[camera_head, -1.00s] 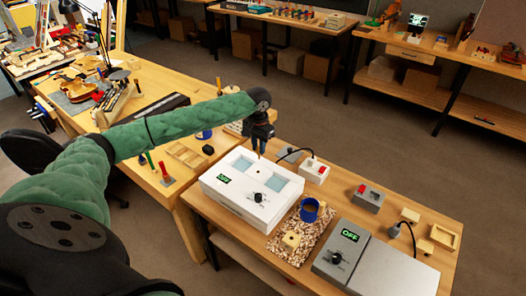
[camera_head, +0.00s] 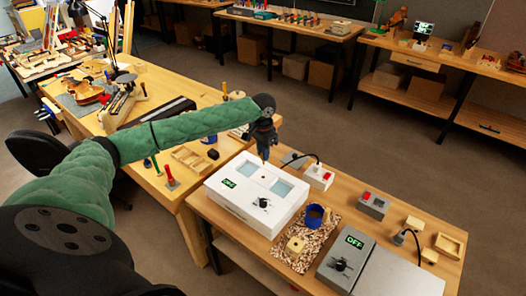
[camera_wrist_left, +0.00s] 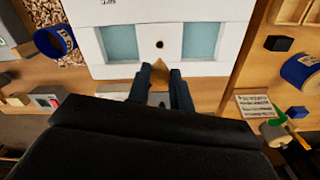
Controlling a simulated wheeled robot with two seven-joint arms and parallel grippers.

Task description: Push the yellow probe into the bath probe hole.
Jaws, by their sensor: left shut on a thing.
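The white bath (camera_head: 228,207) stands on the near bench, with two pale blue windows and an OFF display on its top. Its small dark probe hole (camera_head: 263,177) lies between the windows; the hole also shows in the wrist view (camera_wrist_left: 159,44). My left gripper (camera_head: 264,154) is above the back of the bath. In the wrist view its fingers (camera_wrist_left: 160,80) are shut on the yellow probe (camera_wrist_left: 159,73), whose pointed end faces the hole. The tip looks apart from the hole; the exact height is unclear. My right gripper is out of view.
A white box with a red switch (camera_head: 319,177) and a black cable stands behind the bath. A blue mug (camera_head: 316,215) and a pale block (camera_head: 295,244) sit on a speckled mat right of the bath. A grey OFF unit (camera_head: 343,259) is further right.

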